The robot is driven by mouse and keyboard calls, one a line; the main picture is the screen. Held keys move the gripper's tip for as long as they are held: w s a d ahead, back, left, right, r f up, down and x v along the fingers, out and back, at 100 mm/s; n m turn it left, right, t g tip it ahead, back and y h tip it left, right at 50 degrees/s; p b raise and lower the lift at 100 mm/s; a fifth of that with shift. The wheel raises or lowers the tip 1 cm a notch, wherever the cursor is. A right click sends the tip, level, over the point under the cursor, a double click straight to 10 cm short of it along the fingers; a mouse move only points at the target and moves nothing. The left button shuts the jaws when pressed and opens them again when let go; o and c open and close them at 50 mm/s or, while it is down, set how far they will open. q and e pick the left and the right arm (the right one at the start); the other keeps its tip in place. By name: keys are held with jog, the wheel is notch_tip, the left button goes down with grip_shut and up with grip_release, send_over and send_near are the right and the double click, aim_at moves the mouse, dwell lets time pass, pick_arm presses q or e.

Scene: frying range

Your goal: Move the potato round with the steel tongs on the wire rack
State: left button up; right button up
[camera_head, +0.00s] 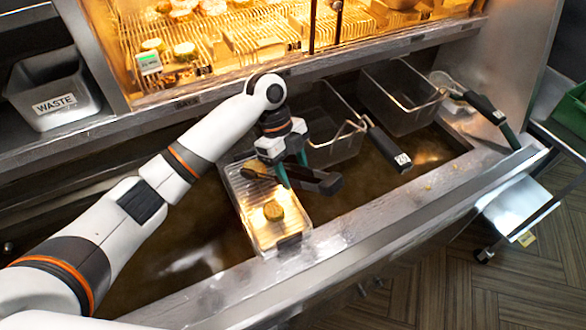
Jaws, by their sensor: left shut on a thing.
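The potato round (273,211) is a small browned disc lying on the wire rack (262,236), a narrow tray-like rack over the dark fryer well. My left gripper (291,174) is above the rack's far right part, its green fingers pointing down. It is shut on a dark, bar-like thing, which I take to be the steel tongs (322,182). They lie roughly level across the rack's far end, apart from the round in the picture. The tongs' tips are hard to make out. My right gripper is out of view.
Two wire fry baskets (392,108) with dark handles stand right of the gripper. A lit shelf with food rounds (184,51) is behind. A waste bin (56,98) stands at left. The fryer's steel front edge (345,242) runs before the rack.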

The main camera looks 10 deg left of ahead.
pick_arm(q)
notch_tip(320, 180, up, 8)
jog(key=p, duration=0.2)
jog(key=shift+f, duration=0.2)
jog(key=shift+r, duration=0.1)
